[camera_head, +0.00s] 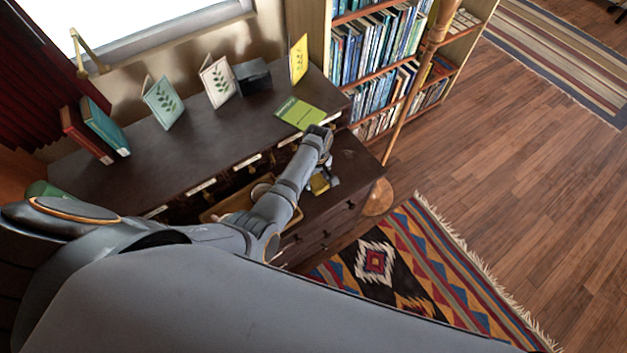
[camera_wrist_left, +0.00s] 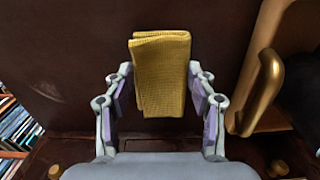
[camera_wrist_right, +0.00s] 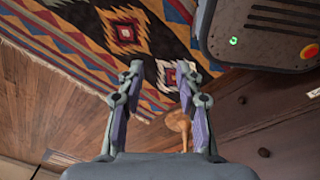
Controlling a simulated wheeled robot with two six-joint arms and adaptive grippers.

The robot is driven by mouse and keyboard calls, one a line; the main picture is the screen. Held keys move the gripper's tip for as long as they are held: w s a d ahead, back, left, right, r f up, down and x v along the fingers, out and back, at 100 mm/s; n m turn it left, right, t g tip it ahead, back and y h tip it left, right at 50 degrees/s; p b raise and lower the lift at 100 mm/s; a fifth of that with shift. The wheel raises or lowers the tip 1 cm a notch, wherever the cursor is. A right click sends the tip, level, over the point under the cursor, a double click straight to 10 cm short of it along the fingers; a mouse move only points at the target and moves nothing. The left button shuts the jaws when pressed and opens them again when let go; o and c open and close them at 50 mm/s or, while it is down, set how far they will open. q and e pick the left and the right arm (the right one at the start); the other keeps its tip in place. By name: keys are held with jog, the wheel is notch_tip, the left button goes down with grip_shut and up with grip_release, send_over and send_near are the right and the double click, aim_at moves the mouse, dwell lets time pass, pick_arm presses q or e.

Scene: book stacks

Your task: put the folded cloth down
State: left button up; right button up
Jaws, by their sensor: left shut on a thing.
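The folded cloth (camera_wrist_left: 160,75) is mustard yellow with a waffle weave and lies between the fingers of my left gripper (camera_wrist_left: 160,98), which is shut on it. In the head view a bit of the cloth (camera_head: 319,185) shows below my left wrist, over the dark lower cabinet top (camera_head: 350,163). I cannot tell whether the cloth touches that top. The left gripper (camera_head: 326,182) is partly hidden by its arm there. My right gripper (camera_wrist_right: 160,82) shows in its own wrist view with its fingers apart and nothing between them.
A wooden tray (camera_head: 212,215) with a handle is beside the cloth, partly behind my arm. The raised dark shelf (camera_head: 190,160) holds cards, books and a green book (camera_head: 300,113). A wooden pole (camera_head: 405,105) stands by the bookcase. A patterned rug (camera_head: 440,270) covers the floor.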

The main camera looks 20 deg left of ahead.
aim_at(316, 178)
pick_arm(q)
jog(key=shift+w+a+f, duration=0.15)
jog(key=shift+a+f, duration=0.1)
jog(key=shift+f, duration=0.25)
jog(key=shift+d, duration=0.1)
jog(key=shift+d+f, duration=0.1)
jog(key=o, duration=1.3)
pick_arm(e)
jog(key=shift+w+a+f, duration=0.3)
jog(key=shift+a+f, duration=0.2)
jog(key=shift+a, duration=0.3)
pick_arm(q)
jog(key=shift+r, duration=0.25)
notch_tip(316, 178, up, 12)
jog(key=p, duration=1.3)
pick_arm(e)
notch_tip(316, 178, up, 13)
